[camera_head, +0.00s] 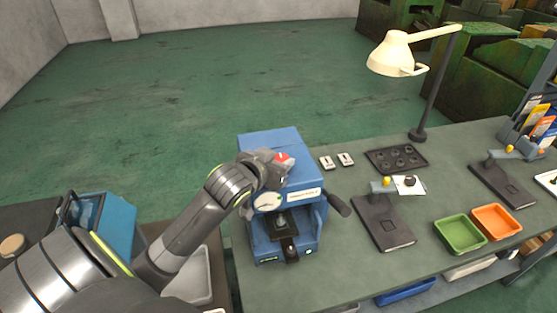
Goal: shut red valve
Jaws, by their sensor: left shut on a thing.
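The red valve (282,157) shows as a small red piece at the upper front of a blue machine (268,141) on the bench. My left gripper (276,166) is at the valve, shut on it, and its fingers and wrist hide much of it. The arm comes in from the lower left across the machine's left side. A round white gauge (267,200) sits on the machine's face just below the gripper. How far the valve is turned cannot be told. My right gripper is not in view.
A dark handle (339,205) juts from the machine's right side. To the right stand a dark press stand (384,222), a green tray (460,235), an orange tray (496,221), a black tray (397,159) and a lamp (396,56). The green floor behind the bench is open.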

